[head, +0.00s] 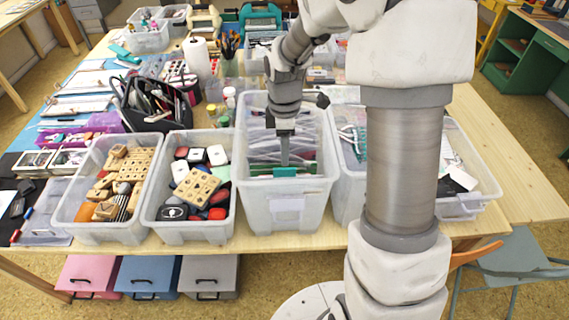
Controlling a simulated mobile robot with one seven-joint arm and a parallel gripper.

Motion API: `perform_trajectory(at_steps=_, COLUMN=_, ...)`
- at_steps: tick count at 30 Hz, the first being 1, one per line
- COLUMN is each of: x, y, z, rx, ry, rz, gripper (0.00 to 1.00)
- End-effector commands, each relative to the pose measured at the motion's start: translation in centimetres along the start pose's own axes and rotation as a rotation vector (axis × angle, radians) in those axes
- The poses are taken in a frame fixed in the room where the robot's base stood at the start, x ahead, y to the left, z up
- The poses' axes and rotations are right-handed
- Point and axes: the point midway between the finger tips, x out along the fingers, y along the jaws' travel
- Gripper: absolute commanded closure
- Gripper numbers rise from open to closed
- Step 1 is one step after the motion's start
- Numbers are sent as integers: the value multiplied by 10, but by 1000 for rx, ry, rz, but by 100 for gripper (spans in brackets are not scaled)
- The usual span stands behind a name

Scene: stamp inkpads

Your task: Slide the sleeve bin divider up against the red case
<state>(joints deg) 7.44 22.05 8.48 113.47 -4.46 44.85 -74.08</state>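The sleeve bin (287,215) is a tall translucent tub at the table's front edge, with a white label on its front. Clear sleeves (258,135) stand in its back part. A teal piece (285,172) sits low inside near the front wall; it may be the divider. Thin green and reddish edges (258,167) show beside it; I cannot pick out a red case with certainty. My gripper (284,162) points down into the bin, its tip right at or just above the teal piece. Contact and finger opening are too small to tell.
A bin of rubber stamps and inkpads (195,228) stands close on the left, and a bin of wooden stamps (105,232) beyond it. Another bin (345,190) is close on the right, partly behind my arm. The bare tabletop (500,140) is free at far right.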

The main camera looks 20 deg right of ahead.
Motion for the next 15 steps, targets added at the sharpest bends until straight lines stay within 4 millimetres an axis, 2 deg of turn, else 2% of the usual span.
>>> perform_trajectory(at_steps=1, x=12, y=-1, z=0, rx=0, ry=-1, rz=-4, gripper=60)
perform_trajectory(at_steps=6, x=39, y=0, z=0, rx=0, ry=-1, rz=-2, gripper=60)
perform_trajectory(at_steps=10, x=50, y=0, z=0, rx=0, ry=-1, rz=0, gripper=60)
perform_trajectory(at_steps=15, x=56, y=0, z=0, rx=0, ry=-1, rz=1, gripper=60)
